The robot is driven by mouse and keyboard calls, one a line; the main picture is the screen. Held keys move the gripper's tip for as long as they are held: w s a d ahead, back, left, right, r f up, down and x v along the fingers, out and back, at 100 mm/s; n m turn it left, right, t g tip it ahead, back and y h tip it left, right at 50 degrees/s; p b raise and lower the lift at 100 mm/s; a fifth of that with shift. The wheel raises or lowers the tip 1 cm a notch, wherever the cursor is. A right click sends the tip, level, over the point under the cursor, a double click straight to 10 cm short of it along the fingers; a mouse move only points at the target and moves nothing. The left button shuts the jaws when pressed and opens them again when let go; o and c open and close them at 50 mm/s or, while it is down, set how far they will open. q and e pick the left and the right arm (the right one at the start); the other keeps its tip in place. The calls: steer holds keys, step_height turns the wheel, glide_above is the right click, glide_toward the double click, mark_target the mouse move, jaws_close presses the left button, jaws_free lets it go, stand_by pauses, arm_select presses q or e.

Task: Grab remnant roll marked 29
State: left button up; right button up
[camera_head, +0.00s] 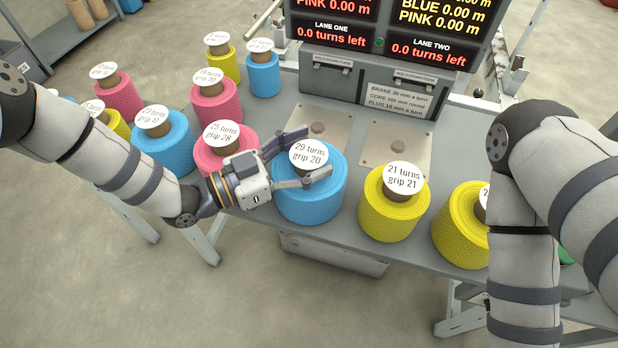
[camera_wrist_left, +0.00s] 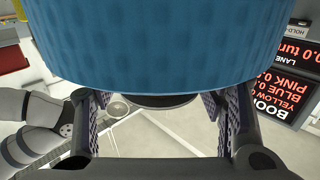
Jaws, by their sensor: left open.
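The blue roll marked "29 turns, grip 20" (camera_head: 309,195) stands upright on the grey table, with a white round label (camera_head: 309,154) on top of its core. My left gripper (camera_head: 317,152) is open, reaching in from the left at the height of the core, one finger behind the label and one in front. In the left wrist view the blue roll (camera_wrist_left: 165,45) fills the top, and the dark end of its core (camera_wrist_left: 160,101) shows between the two spread fingers. I cannot tell whether either finger touches the core. My right gripper is out of view; only my right arm shows.
A pink roll marked 25 (camera_head: 222,158) stands close on the left, and a yellow roll marked 21 (camera_head: 393,212) on the right. Another yellow roll (camera_head: 461,228) is partly behind my right arm. Two flat plates (camera_head: 396,148) and the display stand (camera_head: 385,85) are behind.

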arm_select(q)
steer(key=shift+w+d+f, duration=0.1)
steer(key=shift+d, duration=0.1)
jaws_close()
